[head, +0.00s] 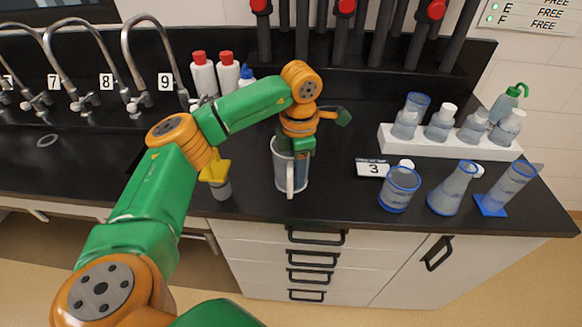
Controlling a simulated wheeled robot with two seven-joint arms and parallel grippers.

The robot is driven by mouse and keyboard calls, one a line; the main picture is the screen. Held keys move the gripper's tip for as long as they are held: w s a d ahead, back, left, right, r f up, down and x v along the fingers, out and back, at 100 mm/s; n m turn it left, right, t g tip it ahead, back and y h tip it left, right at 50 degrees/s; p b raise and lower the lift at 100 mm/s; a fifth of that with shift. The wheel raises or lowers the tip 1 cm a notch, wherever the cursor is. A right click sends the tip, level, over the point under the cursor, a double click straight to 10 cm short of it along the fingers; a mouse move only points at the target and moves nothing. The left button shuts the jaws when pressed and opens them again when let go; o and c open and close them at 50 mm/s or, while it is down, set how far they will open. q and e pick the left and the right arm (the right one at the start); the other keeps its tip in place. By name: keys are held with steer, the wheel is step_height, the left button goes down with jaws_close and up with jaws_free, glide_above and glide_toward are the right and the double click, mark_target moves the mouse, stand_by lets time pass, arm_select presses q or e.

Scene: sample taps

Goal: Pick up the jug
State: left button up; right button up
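The jug (291,175) is a clear grey vessel with a pale handle facing the front edge. It stands upright on the black counter, right of the middle of my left arm. My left gripper (301,150) is at the jug's top, pointing down at its rim. Its fingers are small and partly hidden by the wrist, so I cannot tell whether they are open or shut, or whether they touch the jug. My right gripper is not in view.
A small cup with a yellow top (219,180) stands left of the jug. At right are a blue-rimmed beaker (399,190), a flask (452,189), a cylinder (508,187) and a sign reading 3 (373,169). A white rack (450,146) holds several bottles behind. Taps (62,60) line the left.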

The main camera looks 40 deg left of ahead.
arm_select(q)
jaws_close()
stand_by(1.4)
